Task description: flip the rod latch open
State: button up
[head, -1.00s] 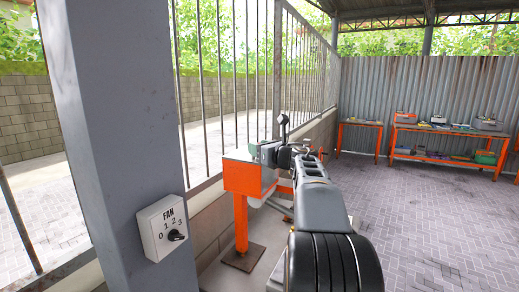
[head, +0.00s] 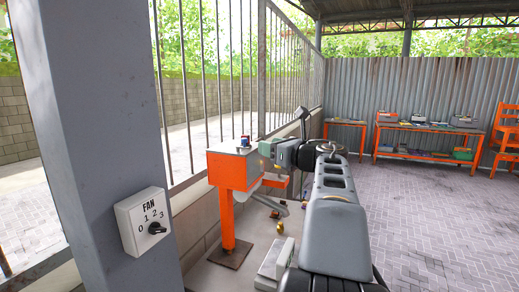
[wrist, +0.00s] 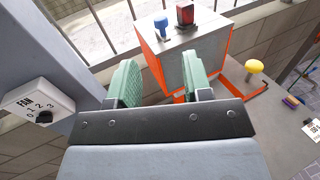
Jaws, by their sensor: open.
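I cannot make out a rod latch for certain in either view. An orange cabinet (head: 228,170) with a grey top stands by the fence, and it also shows ahead of my gripper in the wrist view (wrist: 226,45). A blue knob-like part (wrist: 161,23) and a red switch-like part (wrist: 185,12) stand on its top. In the head view my gripper (head: 265,149) is beside the cabinet's upper right, and my arm partly hides that area.
A grey post (head: 95,120) with a white fan dial box (head: 143,220) stands close at left. A barred fence (head: 215,75) runs behind the cabinet. Orange tables (head: 425,138) and an orange chair (head: 508,135) stand at the back right. The paved floor at right is clear.

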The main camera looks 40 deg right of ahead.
jog(key=shift+s+d, duration=0.1)
jog(key=shift+s, duration=0.95)
jog(key=w+a+f+m+t+h, duration=0.1)
jog(key=w+a+m+h, duration=0.4)
jog(key=m, duration=0.9)
jog(key=s+a+f+m+g+h, duration=0.1)
jog(key=a+f+m+g, duration=0.2)
jog(key=f+m, duration=0.4)
jog(key=s+a+f+m+g+h, duration=0.1)
jog(key=a+f+m+g+h, duration=0.2)
jog(key=f+m, duration=0.45)
jog(key=s+a+f+m+g+y, duration=0.7)
jog(key=s+a+f, duration=0.6)
jog(key=a+f, duration=0.3)
jog(key=shift+s+a+f+m+g, duration=0.4)
jog(key=shift+m+g, duration=0.35)
jog(key=shift+g, duration=0.35)
